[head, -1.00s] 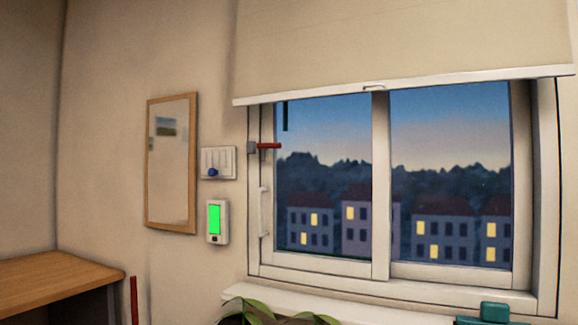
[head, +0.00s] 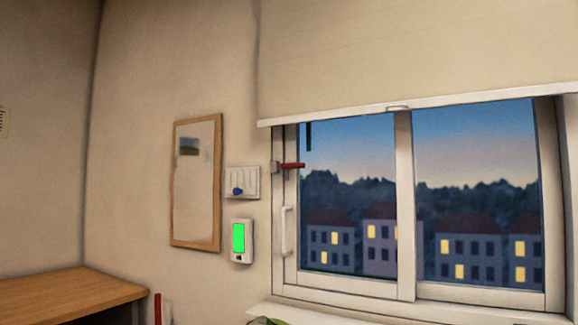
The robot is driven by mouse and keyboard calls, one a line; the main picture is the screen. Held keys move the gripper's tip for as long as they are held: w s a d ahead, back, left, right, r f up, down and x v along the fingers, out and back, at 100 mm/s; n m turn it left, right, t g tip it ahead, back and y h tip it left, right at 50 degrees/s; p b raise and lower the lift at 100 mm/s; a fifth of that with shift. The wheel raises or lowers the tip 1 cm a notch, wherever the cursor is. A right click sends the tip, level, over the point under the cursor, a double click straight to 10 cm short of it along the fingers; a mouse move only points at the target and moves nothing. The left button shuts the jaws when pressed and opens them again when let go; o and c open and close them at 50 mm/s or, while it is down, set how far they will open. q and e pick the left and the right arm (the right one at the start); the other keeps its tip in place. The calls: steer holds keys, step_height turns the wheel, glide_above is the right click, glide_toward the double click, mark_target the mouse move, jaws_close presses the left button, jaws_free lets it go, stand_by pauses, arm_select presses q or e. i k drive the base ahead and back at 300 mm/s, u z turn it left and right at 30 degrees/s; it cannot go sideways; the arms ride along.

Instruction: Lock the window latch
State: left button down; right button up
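The window latch (head: 291,166) is a small red lever on a grey mount at the upper left of the window frame. The lever lies level and points right, over the edge of the glass. The window (head: 405,200) has two panes and both look closed. A white vertical handle (head: 286,231) sits on the left frame below the latch. Neither of my grippers shows in the head view.
A cream blind (head: 420,50) hangs over the window's top. Left of the window are a white switch panel (head: 243,182) with a blue knob, a device with a green screen (head: 239,237), and a wood-framed mirror (head: 197,185). A wooden desk (head: 70,290) stands lower left.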

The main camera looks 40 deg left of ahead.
mark_target(287, 167)
steer(key=k, duration=1.3)
steer(key=u, duration=0.4)
steer(key=i, duration=0.5)
steer(key=u, duration=0.9)
steer(key=i, duration=0.95)
steer(key=z, duration=0.75)
steer(key=i, duration=0.6)
steer(key=z, duration=0.6)
